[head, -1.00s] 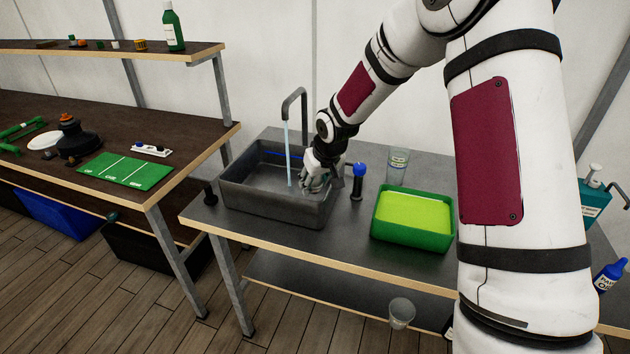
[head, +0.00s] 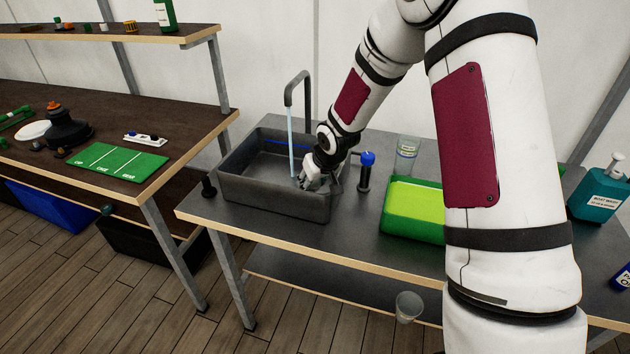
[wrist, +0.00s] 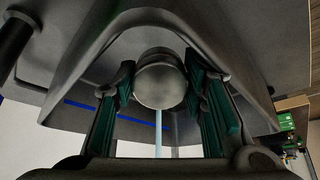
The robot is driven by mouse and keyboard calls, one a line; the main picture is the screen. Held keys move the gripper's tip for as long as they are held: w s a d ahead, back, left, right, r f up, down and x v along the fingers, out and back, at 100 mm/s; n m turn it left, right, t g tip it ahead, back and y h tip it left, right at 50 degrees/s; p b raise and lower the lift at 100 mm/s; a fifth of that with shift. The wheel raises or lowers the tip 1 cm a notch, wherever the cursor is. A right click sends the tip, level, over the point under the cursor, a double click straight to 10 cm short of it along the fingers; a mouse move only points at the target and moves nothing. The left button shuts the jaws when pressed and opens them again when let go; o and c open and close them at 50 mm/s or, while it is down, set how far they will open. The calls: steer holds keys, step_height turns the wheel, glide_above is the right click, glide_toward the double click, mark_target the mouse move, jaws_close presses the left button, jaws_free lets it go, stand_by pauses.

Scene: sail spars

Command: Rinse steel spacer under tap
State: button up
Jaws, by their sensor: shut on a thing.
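My gripper (head: 308,184) is low inside the grey sink (head: 250,190), at its right part. In the wrist view it is shut on the steel spacer (wrist: 160,80), a round metal piece held between the green-padded fingers. The spacer is hidden or too small to make out in the head view. The tap (head: 309,100) is running, and its thin water stream (head: 291,140) falls just left of my gripper. The stream also shows in the wrist view (wrist: 158,130), below the spacer in the picture; I cannot tell whether it touches the spacer.
Right of the sink stand a blue-topped black bottle (head: 365,172), a clear glass (head: 407,155) and a green tray (head: 398,233) with a yellow-green inside. A small black object (head: 208,187) stands at the sink's left. A teal bottle (head: 598,190) is far right.

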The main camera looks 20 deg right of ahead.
steer(key=shift+w+a+f+b, duration=0.35)
steer(key=shift+w+b, duration=0.95)
steer(key=shift+w, duration=0.85)
steer(key=shift+w+a+f+b, duration=0.4)
steer(key=shift+w+b, duration=0.85)
steer(key=shift+w, duration=0.9)
steer(key=shift+w+a+f+b, duration=0.2)
steer(key=shift+w+f+b, duration=0.25)
steer(key=shift+w+b, duration=1.3)
steer(key=shift+w+p, duration=0.4)
steer(key=shift+p, duration=0.05)
steer(key=shift+d, duration=0.2)
steer(key=shift+w+d, duration=0.1)
steer(key=shift+d, duration=0.3)
steer(key=shift+a, duration=0.2)
steer(key=shift+a, duration=0.4)
steer(key=shift+d, duration=0.15)
steer(key=shift+d, duration=0.45)
